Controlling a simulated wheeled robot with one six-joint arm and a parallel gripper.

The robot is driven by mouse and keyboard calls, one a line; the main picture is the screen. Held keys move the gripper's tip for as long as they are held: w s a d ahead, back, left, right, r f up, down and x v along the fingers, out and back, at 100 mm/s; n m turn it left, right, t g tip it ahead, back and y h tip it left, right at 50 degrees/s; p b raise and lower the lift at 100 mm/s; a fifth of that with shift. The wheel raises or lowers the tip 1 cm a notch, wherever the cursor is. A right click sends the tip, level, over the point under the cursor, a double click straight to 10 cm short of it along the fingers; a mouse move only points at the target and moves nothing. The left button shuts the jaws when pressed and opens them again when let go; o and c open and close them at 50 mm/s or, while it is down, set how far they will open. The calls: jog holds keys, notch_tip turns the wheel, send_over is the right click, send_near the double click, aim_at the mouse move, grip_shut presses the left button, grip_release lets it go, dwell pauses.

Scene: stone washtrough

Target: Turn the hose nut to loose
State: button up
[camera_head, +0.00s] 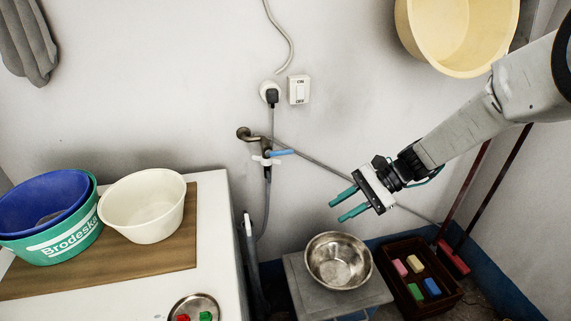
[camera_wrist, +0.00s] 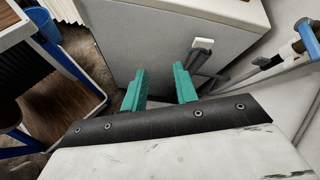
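A wall tap (camera_head: 246,134) with a blue lever (camera_head: 281,152) sticks out of the back wall. Just below it is a white winged piece, which looks like the hose nut (camera_head: 266,161), with a grey hose (camera_head: 266,205) hanging under it. Whether the nut is tight or loose cannot be told. My gripper (camera_head: 338,208) is open and empty, to the right of and lower than the nut, apart from it. In the wrist view my gripper (camera_wrist: 160,70) shows two green fingers with nothing between them. The blue lever (camera_wrist: 308,38) is at that view's right edge.
A steel bowl (camera_head: 338,261) stands on a grey stool below my gripper. A white-topped unit (camera_head: 215,235) with basins is at left. A brown crate (camera_head: 408,306) and brooms (camera_head: 452,258) are at right. A yellow tub (camera_head: 420,30) hangs above.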

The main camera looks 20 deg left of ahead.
jog(key=w+a+f+m+t+y, duration=0.2)
jog(key=w+a+f+m+y, duration=0.35)
jog(key=w+a+f, duration=0.5)
jog(key=m+t+y, duration=0.3)
jog(key=m, duration=0.2)
send_near(267, 160)
jog(key=w+d+f, duration=0.1)
jog(key=w+d, duration=0.1)
jog(key=a, duration=0.7)
jog(key=shift+s+a+f, duration=0.25)
jog(key=shift+s, duration=0.2)
grip_shut()
